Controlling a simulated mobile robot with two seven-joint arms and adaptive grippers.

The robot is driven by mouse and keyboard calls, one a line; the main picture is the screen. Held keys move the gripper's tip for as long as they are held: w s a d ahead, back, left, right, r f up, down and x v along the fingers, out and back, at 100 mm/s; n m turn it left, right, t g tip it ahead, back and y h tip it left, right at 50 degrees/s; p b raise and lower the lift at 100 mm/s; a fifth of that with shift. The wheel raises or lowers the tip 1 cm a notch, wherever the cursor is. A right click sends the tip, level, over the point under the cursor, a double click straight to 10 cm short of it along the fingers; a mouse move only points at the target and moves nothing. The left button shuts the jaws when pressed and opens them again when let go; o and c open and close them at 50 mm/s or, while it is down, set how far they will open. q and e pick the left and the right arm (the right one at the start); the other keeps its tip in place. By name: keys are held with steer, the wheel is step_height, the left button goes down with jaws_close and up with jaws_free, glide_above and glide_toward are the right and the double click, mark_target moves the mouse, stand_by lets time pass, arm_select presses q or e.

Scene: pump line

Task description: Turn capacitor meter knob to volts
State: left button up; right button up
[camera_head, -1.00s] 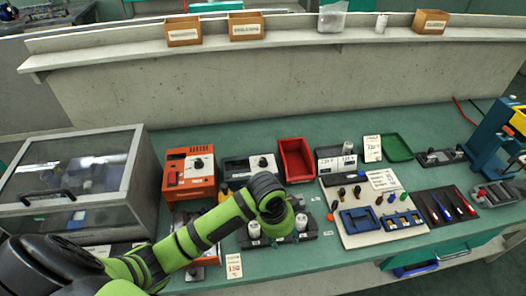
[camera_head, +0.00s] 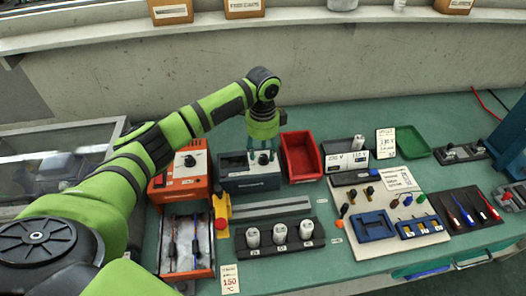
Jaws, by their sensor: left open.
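My left arm comes in from the left, and its gripper (camera_head: 263,157) points down over the dark grey meter box (camera_head: 250,182). The gripper is open, with its fingertips at the upper front of the box. In the earlier view this box has a white panel with a dark knob; the gripper now covers that area, so I cannot see the knob's setting or whether the fingers touch it. An orange box (camera_head: 168,184) with its own dark knob (camera_head: 190,161) on a white panel stands just left. My right gripper is not in view.
Several white cylinders (camera_head: 279,232) stand in a dark holder in front of the meter. An orange tray with probes (camera_head: 187,271) and a yellow piece with a red button (camera_head: 221,207) are nearby. A red bin (camera_head: 297,176) stands close right of the gripper.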

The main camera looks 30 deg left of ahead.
arm_select(q)
steer(key=shift+f, duration=1.05)
jaws_close()
steer(key=m+p, duration=0.2)
steer(key=m, duration=0.1)
steer(key=shift+r, duration=0.1)
steer(key=m+p, duration=0.1)
steer(key=m, duration=0.1)
steer(key=shift+w+a+m, duration=0.1)
steer(key=shift+m, duration=1.7)
